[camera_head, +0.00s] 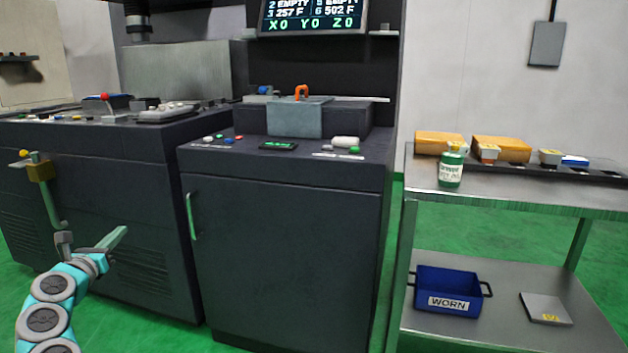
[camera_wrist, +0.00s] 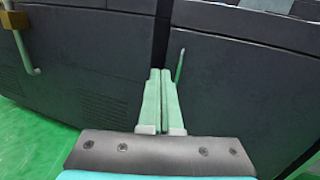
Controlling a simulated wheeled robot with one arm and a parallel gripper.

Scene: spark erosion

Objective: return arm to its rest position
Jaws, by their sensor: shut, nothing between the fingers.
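My arm, turquoise with grey joints, shows at the lower left of the head view. Its gripper (camera_head: 118,238) is in front of the dark machine cabinet and apart from it. In the wrist view the two pale green fingers of my gripper (camera_wrist: 160,75) lie side by side, shut and empty. They point toward the cabinet front, near the seam between two panels.
A dark machine cabinet (camera_head: 285,260) with a green door handle (camera_head: 192,216) stands ahead.

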